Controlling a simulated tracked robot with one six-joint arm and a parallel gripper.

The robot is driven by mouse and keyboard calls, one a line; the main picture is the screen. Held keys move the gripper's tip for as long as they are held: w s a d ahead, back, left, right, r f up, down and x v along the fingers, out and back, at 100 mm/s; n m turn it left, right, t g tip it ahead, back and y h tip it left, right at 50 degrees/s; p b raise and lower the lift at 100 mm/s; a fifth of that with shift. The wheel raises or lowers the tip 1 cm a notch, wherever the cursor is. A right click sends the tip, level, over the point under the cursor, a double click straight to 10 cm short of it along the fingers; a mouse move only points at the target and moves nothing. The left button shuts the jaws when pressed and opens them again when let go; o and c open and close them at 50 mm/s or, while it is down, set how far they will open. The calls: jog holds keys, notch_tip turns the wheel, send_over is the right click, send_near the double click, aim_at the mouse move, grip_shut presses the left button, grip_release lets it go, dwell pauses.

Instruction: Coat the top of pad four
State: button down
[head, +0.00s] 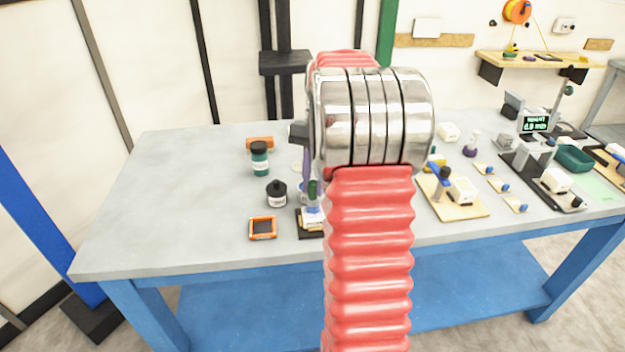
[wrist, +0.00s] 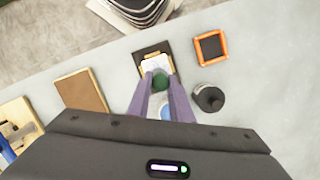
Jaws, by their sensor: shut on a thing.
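My gripper (wrist: 161,88) has its two purple fingers closed on a dark green round-ended tool (wrist: 160,81), seen end-on in the wrist view. The tool's green end also shows in the head view (head: 313,189), left of my arm. It is over or beside a black plate (wrist: 148,50) bearing a pale block with tan edges (wrist: 155,64); whether they touch I cannot tell. The plate also shows in the head view (head: 304,232), partly behind my arm. No pad number is legible, so I cannot tell which is pad four.
An orange-rimmed square tray (head: 263,219), a black bottle (head: 277,198) and a green jar (head: 260,163) stand left of the plate. A tan board (head: 470,211) with a blue-handled tool lies right. Small blue-tipped pieces (head: 501,186) lie beyond. The table's far left is clear.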

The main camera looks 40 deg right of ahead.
jog(key=shift+s+a+f, duration=0.1)
jog(key=shift+s+f, duration=0.05)
jog(key=shift+s+a, duration=0.55)
jog(key=shift+s, duration=0.3)
jog(key=shift+s+a, duration=0.6)
jog(key=shift+s, duration=0.25)
jog(key=shift+w+a, duration=0.1)
jog(key=shift+a, duration=0.05)
jog(key=shift+w+d, duration=0.65)
jog(key=shift+w, duration=0.25)
